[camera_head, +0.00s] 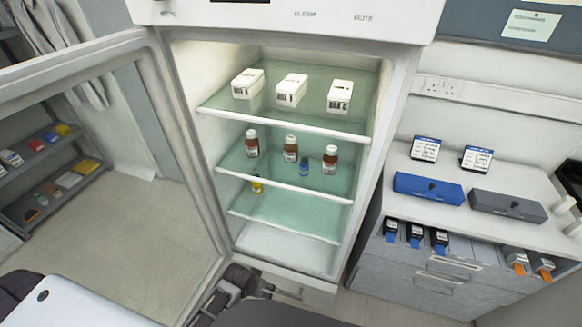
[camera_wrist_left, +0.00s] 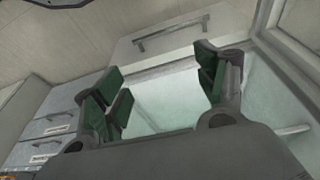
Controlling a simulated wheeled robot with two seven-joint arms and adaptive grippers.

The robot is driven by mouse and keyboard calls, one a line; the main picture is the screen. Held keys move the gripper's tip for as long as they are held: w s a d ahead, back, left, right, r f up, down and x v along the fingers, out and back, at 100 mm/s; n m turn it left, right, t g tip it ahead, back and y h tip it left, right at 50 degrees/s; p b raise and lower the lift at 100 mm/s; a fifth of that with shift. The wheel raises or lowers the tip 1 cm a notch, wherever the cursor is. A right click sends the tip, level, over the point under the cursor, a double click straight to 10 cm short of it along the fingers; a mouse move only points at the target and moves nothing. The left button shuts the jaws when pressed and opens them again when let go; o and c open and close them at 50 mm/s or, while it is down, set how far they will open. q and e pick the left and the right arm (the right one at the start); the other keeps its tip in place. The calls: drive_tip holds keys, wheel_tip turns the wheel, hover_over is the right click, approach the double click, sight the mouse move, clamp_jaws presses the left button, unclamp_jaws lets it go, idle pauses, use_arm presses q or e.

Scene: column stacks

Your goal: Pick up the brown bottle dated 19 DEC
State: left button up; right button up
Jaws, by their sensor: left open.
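Three brown bottles with white caps and labels stand upright on the middle glass shelf of the open fridge: left (camera_head: 252,144), middle (camera_head: 290,149) and right (camera_head: 330,160). Their labels are too small to read, so I cannot tell which is dated 19 DEC. My left gripper (camera_head: 283,292) is low in front of the fridge, below the shelves and apart from the bottles. In the left wrist view (camera_wrist_left: 163,92) its green-padded fingers are spread with nothing between them. No bottle shows in that view. My right gripper is not seen.
White boxes (camera_head: 291,90) stand on the upper shelf (camera_head: 223,113). The open fridge door (camera_head: 205,190) bounds the left. A drawer counter (camera_head: 400,285) stands right.

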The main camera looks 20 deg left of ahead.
use_arm(q)
drive_tip(key=w+r+n+t+h, duration=0.2)
drive_tip(key=w+r+n+t, duration=0.1)
drive_tip(key=w+r+n, duration=0.4)
drive_tip(key=w+d+r+n+t+h+b, duration=0.1)
drive_tip(key=w+r+n+t+h, duration=0.1)
drive_tip(key=w+r+n, duration=0.4)
drive_tip(key=w+r+n+t+h+b, duration=0.1)
drive_tip(key=w+r+n+t, duration=0.3)
drive_tip(key=r, duration=1)
drive_tip(key=shift+w+d+r+n+t+h, duration=0.15)
drive_tip(key=shift+w+n+h, duration=0.3)
drive_tip(key=shift+w+n, duration=0.7)
drive_tip(key=shift+w+d+r+n+t+h, duration=0.2)
drive_tip(key=shift+w+n+h, duration=0.4)
drive_tip(key=shift+n, duration=0.95)
drive_tip(key=n+t+y, duration=0.1)
drive_tip(key=n+t, duration=0.3)
drive_tip(key=n, duration=0.5)
approach(287, 151)
drive_tip(key=shift+s+d, duration=0.25)
drive_tip(key=shift+s, duration=0.55)
drive_tip(key=shift+w+a+r+n, duration=0.2)
drive_tip(key=shift+a+n, duration=0.1)
drive_tip(key=shift+n, duration=0.3)
drive_tip(key=shift+x, duration=4.3)
drive_tip(key=shift+a+f, duration=0.1)
